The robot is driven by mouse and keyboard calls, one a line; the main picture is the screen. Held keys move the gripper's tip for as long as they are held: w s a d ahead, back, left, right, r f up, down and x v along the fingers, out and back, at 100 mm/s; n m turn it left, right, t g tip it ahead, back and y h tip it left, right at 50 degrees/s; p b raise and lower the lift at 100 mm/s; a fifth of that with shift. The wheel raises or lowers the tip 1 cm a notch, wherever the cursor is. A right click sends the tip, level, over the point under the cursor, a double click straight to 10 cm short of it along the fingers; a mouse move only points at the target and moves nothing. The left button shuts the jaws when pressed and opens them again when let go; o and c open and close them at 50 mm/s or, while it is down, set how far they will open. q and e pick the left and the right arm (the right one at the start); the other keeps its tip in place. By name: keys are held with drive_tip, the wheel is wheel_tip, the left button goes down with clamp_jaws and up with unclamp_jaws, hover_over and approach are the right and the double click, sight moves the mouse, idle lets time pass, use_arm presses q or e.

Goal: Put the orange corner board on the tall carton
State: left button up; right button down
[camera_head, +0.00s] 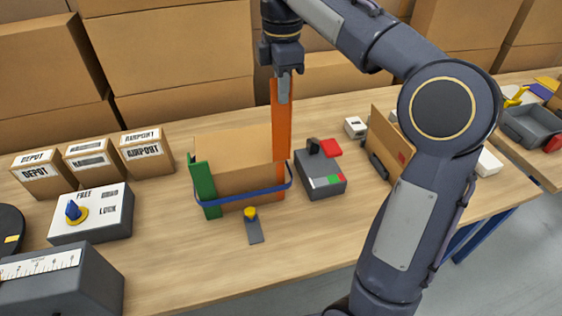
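The orange corner board (282,125) stands upright at the right front corner of the carton (240,183). Its upper part rises well above the carton, and orange also shows lower down at that corner, by the blue strap (245,197). I cannot tell whether the board touches the carton. My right gripper (284,92) points down and is shut on the board's top end. A green corner board (204,188) is at the carton's left front corner. The strap runs loosely around the carton's front. My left gripper is out of view.
Small labelled cartons (88,160) and a white box with a blue-yellow knob (90,213) stand left. A grey device (320,181) is close right of the carton. My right arm hides part of the table's right side. Large cartons (180,50) line the back.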

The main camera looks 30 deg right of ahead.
sight(282, 160)
wheel_tip(282, 160, down, 18)
drive_tip(key=shift+r+b, duration=0.1)
drive_tip(key=shift+b, duration=0.95)
drive_tip(key=c, duration=1.6)
unclamp_jaws()
